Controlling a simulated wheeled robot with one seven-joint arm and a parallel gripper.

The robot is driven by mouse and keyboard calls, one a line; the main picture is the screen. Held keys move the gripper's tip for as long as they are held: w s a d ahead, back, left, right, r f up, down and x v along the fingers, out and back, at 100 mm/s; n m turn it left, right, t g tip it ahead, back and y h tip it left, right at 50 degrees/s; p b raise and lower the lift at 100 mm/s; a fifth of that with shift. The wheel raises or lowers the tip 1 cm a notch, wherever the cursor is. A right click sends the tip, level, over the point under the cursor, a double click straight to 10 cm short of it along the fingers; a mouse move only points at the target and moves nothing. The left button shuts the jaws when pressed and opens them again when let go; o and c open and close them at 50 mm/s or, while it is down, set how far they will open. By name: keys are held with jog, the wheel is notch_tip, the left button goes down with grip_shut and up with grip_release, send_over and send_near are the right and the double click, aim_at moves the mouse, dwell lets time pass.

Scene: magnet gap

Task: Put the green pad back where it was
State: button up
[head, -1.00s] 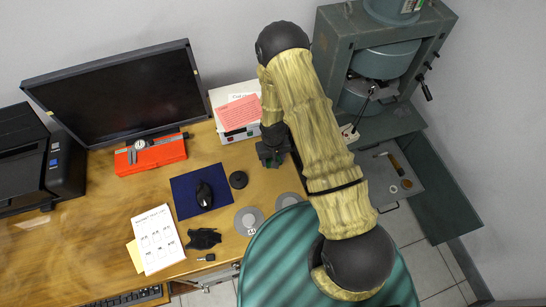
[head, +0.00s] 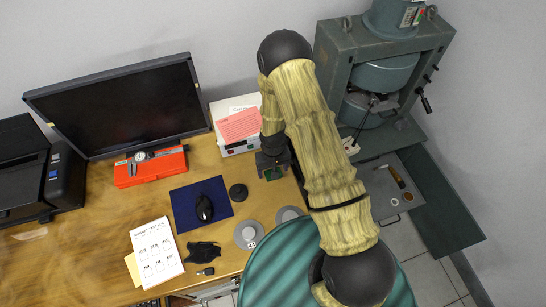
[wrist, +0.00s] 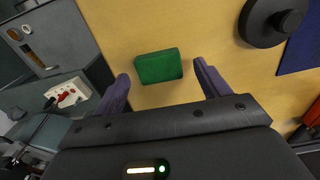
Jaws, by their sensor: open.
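The green pad (wrist: 159,66) lies on the wooden desk in the wrist view, between and slightly beyond my two fingertips. Clear gaps show on both sides of it, so neither finger appears to touch it. My gripper (wrist: 162,71) is open and empty. In the head view my gripper (head: 272,165) is over the desk's right part, and only a small piece of the green pad (head: 273,175) shows beneath it; the rest is hidden.
The grey-green magnet machine (head: 385,75) stands at the right. Grey discs (head: 249,234) lie in front.

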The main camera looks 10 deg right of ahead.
notch_tip(320, 180, up, 10)
jog(key=b, duration=0.2)
jog(key=shift+r, duration=0.2)
dwell(0.6)
